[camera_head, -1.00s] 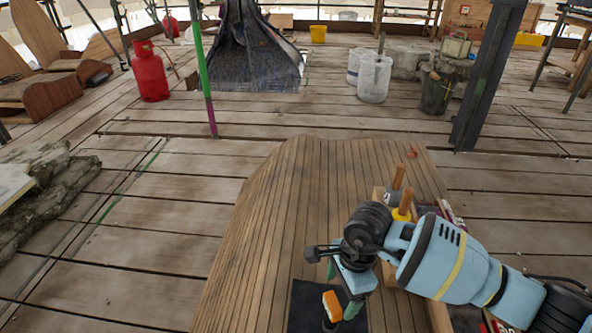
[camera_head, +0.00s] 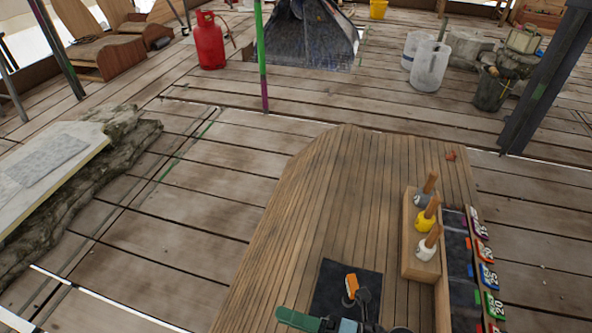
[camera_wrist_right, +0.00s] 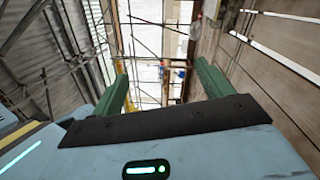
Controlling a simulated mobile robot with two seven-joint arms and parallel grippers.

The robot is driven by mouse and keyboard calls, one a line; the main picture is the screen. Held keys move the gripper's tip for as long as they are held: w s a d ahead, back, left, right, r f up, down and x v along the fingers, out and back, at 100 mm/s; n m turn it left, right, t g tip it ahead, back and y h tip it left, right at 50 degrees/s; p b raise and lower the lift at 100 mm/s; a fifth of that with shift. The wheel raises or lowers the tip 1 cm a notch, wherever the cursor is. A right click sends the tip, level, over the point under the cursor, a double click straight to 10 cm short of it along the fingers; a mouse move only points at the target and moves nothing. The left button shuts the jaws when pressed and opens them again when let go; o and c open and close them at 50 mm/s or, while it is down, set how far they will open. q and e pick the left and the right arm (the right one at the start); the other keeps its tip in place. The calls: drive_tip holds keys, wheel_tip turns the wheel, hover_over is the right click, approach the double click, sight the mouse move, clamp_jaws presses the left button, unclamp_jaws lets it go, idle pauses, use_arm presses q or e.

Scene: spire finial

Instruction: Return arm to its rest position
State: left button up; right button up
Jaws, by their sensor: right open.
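My right gripper (camera_head: 335,323) shows only in part at the bottom edge of the head view, over the near end of the wooden bench. A green finger and some blue and black parts of it are visible. In the right wrist view my right gripper (camera_wrist_right: 160,90) has its two green fingers wide apart with nothing between them. Beyond the fingers are scaffold poles and plank surfaces. My left gripper is not in view.
On the slatted bench (camera_head: 300,190) lie a dark mat (camera_head: 335,285) with an orange-topped item (camera_head: 351,285), and a wooden rack (camera_head: 410,255) of wood-handled tools. Numbered tags (camera_head: 487,275) line its right side. A pole (camera_head: 261,60) and a red gas cylinder (camera_head: 209,42) stand beyond.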

drive_tip(key=s+d+m+t+h+p, duration=0.35)
drive_tip(key=d+m+h, duration=0.25)
drive_tip(key=m, duration=0.5)
drive_tip(key=s+d+m+t+h+p, duration=0.2)
drive_tip(key=d+m+t+h+p, duration=0.4)
drive_tip(key=m, duration=0.6)
drive_tip(key=s+d+f+m+g+h+p, duration=0.1)
drive_tip(key=s+d+m+g+h+p, duration=0.1)
drive_tip(key=s, duration=0.5)
drive_tip(key=s+d+f+m+g+h+p, duration=0.1)
drive_tip(key=s+d+m+g+h+p, duration=0.1)
drive_tip(key=s+d+m+g, duration=0.2)
drive_tip(key=s+d+m, duration=0.3)
drive_tip(key=m, duration=0.1)
drive_tip(key=shift+s+f+p, duration=0.25)
drive_tip(key=shift+f+p, duration=0.05)
drive_tip(key=shift+p, duration=0.1)
drive_tip(key=o, duration=0.5)
drive_tip(key=shift+g, duration=0.25)
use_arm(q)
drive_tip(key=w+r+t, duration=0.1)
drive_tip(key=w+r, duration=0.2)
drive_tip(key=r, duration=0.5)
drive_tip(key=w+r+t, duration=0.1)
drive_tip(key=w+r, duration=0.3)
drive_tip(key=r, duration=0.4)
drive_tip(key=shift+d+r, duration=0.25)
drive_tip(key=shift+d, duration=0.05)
use_arm(e)
drive_tip(key=shift+f, duration=0.1)
